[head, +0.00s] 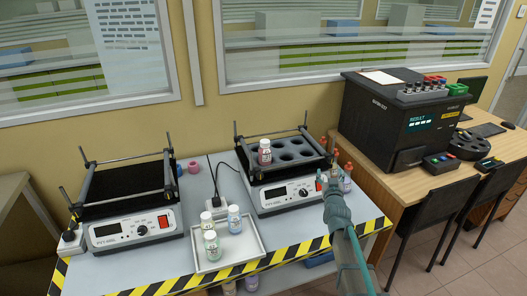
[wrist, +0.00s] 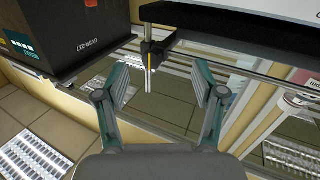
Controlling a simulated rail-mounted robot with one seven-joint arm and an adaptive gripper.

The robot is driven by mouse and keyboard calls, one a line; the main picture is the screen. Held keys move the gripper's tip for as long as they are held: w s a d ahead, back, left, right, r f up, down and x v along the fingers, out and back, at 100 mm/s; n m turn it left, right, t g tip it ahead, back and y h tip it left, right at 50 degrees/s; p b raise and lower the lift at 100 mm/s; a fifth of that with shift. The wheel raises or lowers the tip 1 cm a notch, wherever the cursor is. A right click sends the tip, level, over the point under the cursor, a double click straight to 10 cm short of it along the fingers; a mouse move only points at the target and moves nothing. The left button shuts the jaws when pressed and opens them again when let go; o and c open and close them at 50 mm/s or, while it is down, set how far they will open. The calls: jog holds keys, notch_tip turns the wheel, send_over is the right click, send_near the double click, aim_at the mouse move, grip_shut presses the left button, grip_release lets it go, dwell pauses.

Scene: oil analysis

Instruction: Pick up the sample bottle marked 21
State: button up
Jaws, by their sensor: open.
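Several small sample bottles show in the head view, with numbers too small to read, so I cannot tell which is marked 21. One with a reddish label (head: 264,151) stands in the black holder of the right shaker. A white-capped bottle (head: 206,223), a blue-labelled bottle (head: 234,219) and a green-labelled bottle (head: 211,245) stand on the white tray (head: 245,262). Another bottle (head: 347,178) is partly hidden beside my gripper (head: 332,177), at the right shaker's right side. In the wrist view my gripper (wrist: 160,88) is open, with nothing between its fingers.
The left shaker (head: 132,225) has an empty black platform; the right shaker (head: 289,193) has several empty holes. A black analyser (head: 400,120) stands on the wooden desk at right. Black chairs (head: 433,215) stand before it. More bottles (head: 251,283) show below the striped table edge.

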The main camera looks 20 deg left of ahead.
aim_at(266, 144)
jog(key=s+a+r+n+g+y+p, duration=0.15)
jog(key=s+a+r, duration=0.35)
jog(key=a, duration=0.5)
jog(key=s+a+r+n+y+p, duration=0.1)
jog(key=s+a+r+y, duration=0.3)
jog(key=a, duration=0.7)
jog(key=shift+m+h, duration=0.25)
jog(key=shift+h, duration=0.3)
jog(key=p+x, duration=0.1)
jog(key=x, duration=0.8)
jog(key=shift+a+r, duration=0.2)
jog(key=shift+a, duration=0.05)
jog(key=shift+c, duration=0.3)
grip_shut()
